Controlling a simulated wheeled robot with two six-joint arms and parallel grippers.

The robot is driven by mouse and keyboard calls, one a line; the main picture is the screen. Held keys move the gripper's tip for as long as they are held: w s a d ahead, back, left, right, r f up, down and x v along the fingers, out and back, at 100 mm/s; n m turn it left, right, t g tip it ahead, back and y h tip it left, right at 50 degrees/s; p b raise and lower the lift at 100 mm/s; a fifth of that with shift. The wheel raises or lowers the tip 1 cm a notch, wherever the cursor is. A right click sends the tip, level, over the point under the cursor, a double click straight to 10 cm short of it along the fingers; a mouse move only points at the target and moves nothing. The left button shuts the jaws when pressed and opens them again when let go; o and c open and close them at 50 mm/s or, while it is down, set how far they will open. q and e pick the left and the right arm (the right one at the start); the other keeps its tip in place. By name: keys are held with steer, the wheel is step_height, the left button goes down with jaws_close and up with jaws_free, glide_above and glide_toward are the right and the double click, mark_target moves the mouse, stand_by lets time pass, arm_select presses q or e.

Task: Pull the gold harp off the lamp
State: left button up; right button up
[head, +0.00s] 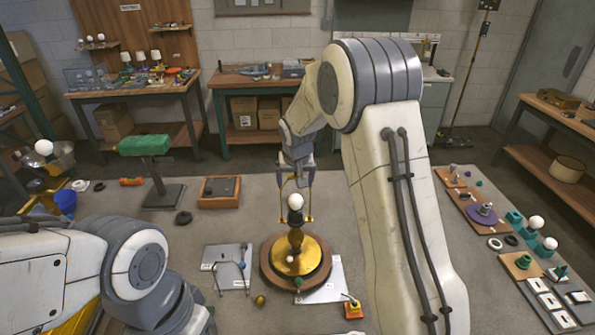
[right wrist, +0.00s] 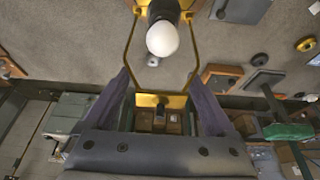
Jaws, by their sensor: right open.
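The lamp (head: 296,240) stands upright on a round wooden base with a gold dome, a white bulb (head: 295,201) at its top. The gold harp (head: 281,208) rises around the bulb; in the right wrist view the harp (right wrist: 131,45) is a thin angular loop with a flat bar across its far end. My right gripper (head: 297,179) is just above the bulb, at the harp's top. In the right wrist view its purple fingers (right wrist: 160,80) are apart, one on each side of the harp's end bar. Contact cannot be told. My left gripper is out of view.
A grey plate (head: 226,267) lies left of the lamp and a white sheet (head: 325,280) right of it. A wooden tray (head: 219,192) and a green-topped stand (head: 160,170) are behind left. Boards with bulbs and small parts (head: 487,214) line the right side.

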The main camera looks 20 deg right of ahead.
steer(key=shift+f, duration=0.15)
steer(key=c, duration=1.2)
jaws_close()
steer(key=shift+o, duration=1.6)
jaws_free()
steer(key=shift+s+f, duration=0.1)
jaws_close()
steer(key=shift+r+p, duration=0.3)
steer(key=shift+r, duration=0.1)
